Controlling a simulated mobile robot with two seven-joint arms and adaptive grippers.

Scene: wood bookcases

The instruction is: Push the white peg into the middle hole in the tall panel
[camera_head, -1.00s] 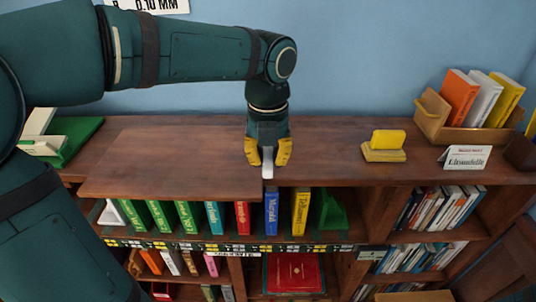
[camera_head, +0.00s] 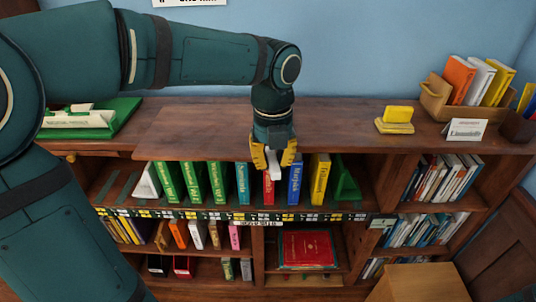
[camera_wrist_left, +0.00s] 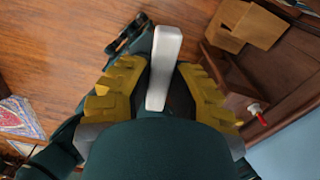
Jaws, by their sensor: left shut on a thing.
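The white peg (camera_head: 274,165) is a pale rounded bar. My left gripper (camera_head: 272,160) is shut on it, with its yellow fingers on either side. In the head view the gripper and peg are at the front edge of the bookcase top, above the red book, and the peg tilts slightly. In the left wrist view the peg (camera_wrist_left: 163,65) sticks out beyond the fingers. I cannot make out the tall panel or its middle hole in either view. My right gripper is not in view.
The wooden bookcase top (camera_head: 330,138) is largely bare. A yellow block (camera_head: 397,115), a small sign (camera_head: 464,130) and a book box (camera_head: 436,100) stand on its right. A green tray (camera_head: 120,115) is at the left. Books fill the shelves below. A wooden box (camera_head: 420,284) is at lower right.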

